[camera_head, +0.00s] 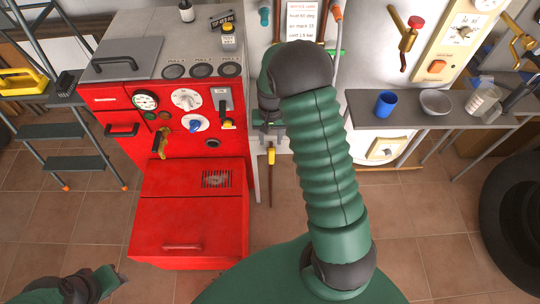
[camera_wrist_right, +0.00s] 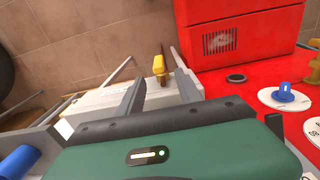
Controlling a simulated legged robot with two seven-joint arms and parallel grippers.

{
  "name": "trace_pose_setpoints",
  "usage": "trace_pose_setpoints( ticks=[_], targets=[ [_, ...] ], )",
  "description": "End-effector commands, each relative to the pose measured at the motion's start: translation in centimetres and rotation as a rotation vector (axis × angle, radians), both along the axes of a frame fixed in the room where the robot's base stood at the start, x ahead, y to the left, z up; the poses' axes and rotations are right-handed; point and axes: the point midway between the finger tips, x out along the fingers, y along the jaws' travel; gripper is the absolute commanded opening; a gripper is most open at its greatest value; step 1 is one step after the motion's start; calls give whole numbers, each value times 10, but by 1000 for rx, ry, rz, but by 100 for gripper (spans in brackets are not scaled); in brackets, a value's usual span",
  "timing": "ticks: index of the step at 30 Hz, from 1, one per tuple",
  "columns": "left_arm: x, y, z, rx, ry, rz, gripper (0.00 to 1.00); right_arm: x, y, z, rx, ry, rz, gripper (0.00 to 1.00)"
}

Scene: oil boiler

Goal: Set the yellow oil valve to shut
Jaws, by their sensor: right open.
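The yellow oil valve (camera_head: 271,155) has a small yellow handle in line with a thin brown pipe, low beside the red boiler's right side. It also shows in the right wrist view (camera_wrist_right: 158,65), beyond the gap between my fingers. My right gripper (camera_head: 267,136) is open, its fingers pointing down toward the valve; it also shows in the right wrist view (camera_wrist_right: 158,82). No contact with the handle is visible. My left gripper (camera_head: 107,280) is partly in view at the bottom left, away from the valve; its opening is unclear.
The red boiler (camera_head: 190,210) with dials and switches stands left of the valve. A grey shelf (camera_head: 455,118) at right bears a blue cup (camera_head: 385,104) and a grey bowl (camera_head: 435,102). A black tire (camera_head: 515,225) stands far right. Tiled floor between is open.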

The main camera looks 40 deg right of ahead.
Motion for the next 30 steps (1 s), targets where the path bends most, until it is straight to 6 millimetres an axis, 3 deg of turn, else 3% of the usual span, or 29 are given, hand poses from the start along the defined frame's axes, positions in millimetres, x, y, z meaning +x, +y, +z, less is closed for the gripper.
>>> trace_pose_setpoints(
  ticks=[1, 6, 12, 16, 24, 30],
  targets=[
    [0, 0, -3, 0, 0, 0, 36, -1, -1, -18, 3, 5, -1, 42],
    [0, 0, -8, 0, 0, 0, 36, 1, -4, -65, 6, 7, 0, 42],
    [0, 0, -12, 0, 0, 0, 36, 2, -4, -104, 5, 3, 0, 42],
    [0, 0, -12, 0, 0, 0, 36, 2, -3, -114, 4, 2, 1, 42],
    [0, 0, -12, 0, 0, 0, 36, 3, -3, -116, 3, 2, 2, 42],
    [0, 0, -12, 0, 0, 0, 36, 2, -4, -116, 4, 2, 1, 16]
  ],
)
